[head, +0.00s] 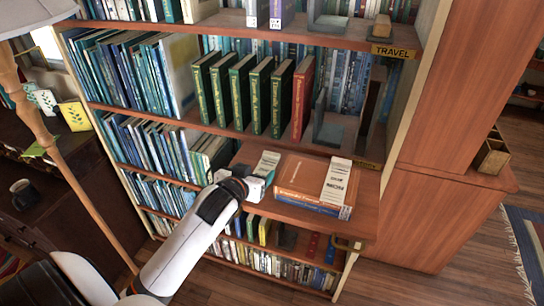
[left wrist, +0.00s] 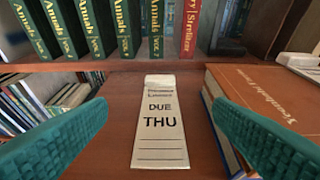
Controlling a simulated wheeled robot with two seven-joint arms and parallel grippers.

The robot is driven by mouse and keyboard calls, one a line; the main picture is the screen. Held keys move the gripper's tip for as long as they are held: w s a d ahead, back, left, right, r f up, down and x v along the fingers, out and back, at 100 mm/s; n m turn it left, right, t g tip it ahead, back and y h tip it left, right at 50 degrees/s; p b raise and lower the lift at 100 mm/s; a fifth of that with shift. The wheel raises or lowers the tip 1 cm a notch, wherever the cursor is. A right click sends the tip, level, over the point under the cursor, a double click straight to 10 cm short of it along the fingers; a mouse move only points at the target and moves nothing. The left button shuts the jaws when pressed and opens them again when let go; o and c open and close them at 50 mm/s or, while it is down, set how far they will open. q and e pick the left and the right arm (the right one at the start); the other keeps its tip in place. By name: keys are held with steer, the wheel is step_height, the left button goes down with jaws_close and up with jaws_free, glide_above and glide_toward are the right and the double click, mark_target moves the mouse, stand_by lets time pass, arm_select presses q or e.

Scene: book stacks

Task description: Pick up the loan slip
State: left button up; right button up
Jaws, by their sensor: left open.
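The loan slip (left wrist: 160,125), a pale card reading "DUE THU" with ruled lines, lies flat on the pull-out wooden shelf (left wrist: 100,88) in the left wrist view. My left gripper (head: 264,168) is over this shelf in the head view, left of a thick orange book (head: 300,180). Its teal fingers are open and apart, one to each side of the slip in the left wrist view, with nothing held. In the head view the gripper hides much of the slip's area. My right gripper is out of view.
A second pale printed slip (head: 338,182) lies on the orange book, which stands close to the right finger. Green volumes and a red one (head: 302,97) stand on the shelf above. A metal bookend (head: 328,130) is beside them.

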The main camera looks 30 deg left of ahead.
arm_select(q)
steer(key=shift+w+a, duration=0.1)
steer(key=shift+w, duration=0.4)
steer(key=p, duration=0.1)
glide_toward(270, 156)
steer(key=x, duration=0.2)
steer(key=shift+w+f, duration=0.15)
steer(key=shift+w, duration=0.2)
steer(key=shift+w+a+f, duration=0.15)
steer(key=shift+w+f, duration=0.05)
steer(key=shift+w, duration=0.35)
steer(key=x, duration=0.4)
steer(key=shift+w+f+p, duration=0.1)
steer(key=shift+w+p, duration=0.1)
steer(key=shift+p, duration=0.2)
steer(key=shift+s, duration=0.1)
steer(key=shift+c, duration=0.9)
steer(key=c, duration=0.8)
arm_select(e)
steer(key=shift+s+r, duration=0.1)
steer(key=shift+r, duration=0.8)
